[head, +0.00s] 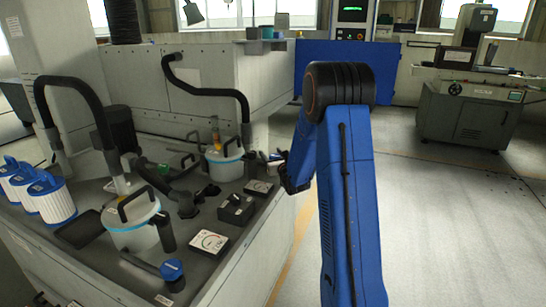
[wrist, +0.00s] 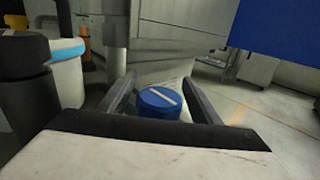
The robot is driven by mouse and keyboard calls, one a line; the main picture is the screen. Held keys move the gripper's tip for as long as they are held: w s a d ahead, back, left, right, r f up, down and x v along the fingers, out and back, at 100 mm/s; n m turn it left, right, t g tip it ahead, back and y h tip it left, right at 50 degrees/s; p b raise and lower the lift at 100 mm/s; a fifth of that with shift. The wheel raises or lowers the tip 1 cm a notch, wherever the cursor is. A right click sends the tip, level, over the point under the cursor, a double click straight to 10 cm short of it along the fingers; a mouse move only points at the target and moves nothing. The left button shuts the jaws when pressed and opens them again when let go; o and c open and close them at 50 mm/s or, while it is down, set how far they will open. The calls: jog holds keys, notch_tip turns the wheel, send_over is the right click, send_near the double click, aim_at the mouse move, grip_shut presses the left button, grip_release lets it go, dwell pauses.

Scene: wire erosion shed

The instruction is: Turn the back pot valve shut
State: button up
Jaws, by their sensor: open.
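The back pot (head: 224,167) is a white tub with a blue band and a grey handled lid. It shows at the left of the wrist view (wrist: 70,75). A round blue valve knob (wrist: 160,101) with a white bar across its top sits ahead of my gripper, between its fingers in the picture. In the head view the back valve (head: 274,157) is small and partly hidden by my gripper. My gripper (wrist: 160,92) is open and empty, its two dark fingers either side of the knob. I cannot tell whether they touch it. The knob's lower part is hidden.
The front pot (head: 130,236) has its own blue-capped valve (head: 171,269). A dark cylinder (wrist: 22,85) stands close on the left in the wrist view. White filters (head: 52,200) line the bench's left side. Open floor (head: 440,220) lies to the right.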

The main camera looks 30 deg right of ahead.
jog(key=s+a, duration=0.2)
jog(key=s, duration=1.5)
jog(key=shift+a, duration=0.2)
jog(key=shift+s, duration=0.1)
